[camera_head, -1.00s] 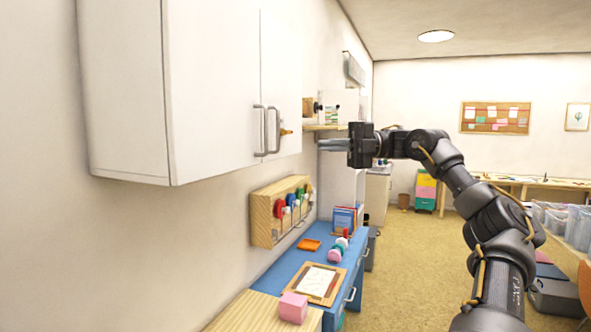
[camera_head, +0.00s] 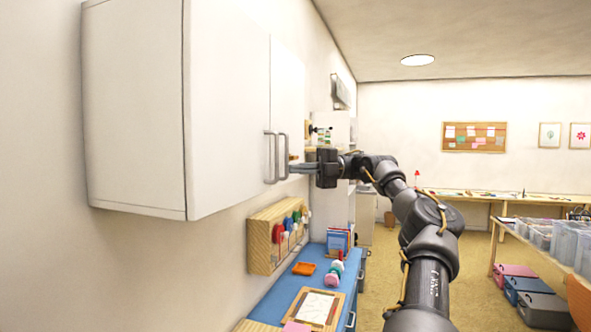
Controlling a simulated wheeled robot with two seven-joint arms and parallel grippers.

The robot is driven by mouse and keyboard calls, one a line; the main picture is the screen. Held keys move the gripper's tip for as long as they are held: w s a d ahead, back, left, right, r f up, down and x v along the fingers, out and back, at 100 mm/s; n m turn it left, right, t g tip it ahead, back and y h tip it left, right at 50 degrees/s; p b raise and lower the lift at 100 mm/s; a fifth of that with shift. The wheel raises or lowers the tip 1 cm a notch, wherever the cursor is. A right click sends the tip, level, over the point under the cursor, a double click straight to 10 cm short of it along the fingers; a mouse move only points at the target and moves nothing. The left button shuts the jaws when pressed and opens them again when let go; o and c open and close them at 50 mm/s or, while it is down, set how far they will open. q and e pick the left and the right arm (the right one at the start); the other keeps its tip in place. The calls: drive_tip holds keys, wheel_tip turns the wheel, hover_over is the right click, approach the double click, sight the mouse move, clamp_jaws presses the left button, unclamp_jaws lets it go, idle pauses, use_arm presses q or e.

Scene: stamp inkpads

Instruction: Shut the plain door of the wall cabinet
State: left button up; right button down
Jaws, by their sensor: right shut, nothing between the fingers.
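The white wall cabinet (camera_head: 135,110) hangs on the left wall. Its near door (camera_head: 228,110) and far door (camera_head: 288,95) both look flush with the front, with grey bar handles side by side where they meet. I cannot tell which is the plain door, or whether a small gap is left. My right gripper (camera_head: 292,168) is shut and empty, its fingers pointing left at the far door's lower part, just beside the handles (camera_head: 276,157). Whether the fingertips touch the door or handle is unclear. My left gripper is not in view.
Tables with bins (camera_head: 575,240) stand right. The floor between is clear.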

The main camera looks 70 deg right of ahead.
use_arm(q)
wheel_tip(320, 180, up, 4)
drive_tip(key=p, duration=0.3)
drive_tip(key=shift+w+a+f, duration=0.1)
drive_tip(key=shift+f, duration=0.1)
use_arm(e)
drive_tip(key=v, duration=1.1)
drive_tip(key=shift+s, duration=0.25)
drive_tip(key=shift+w, duration=0.1)
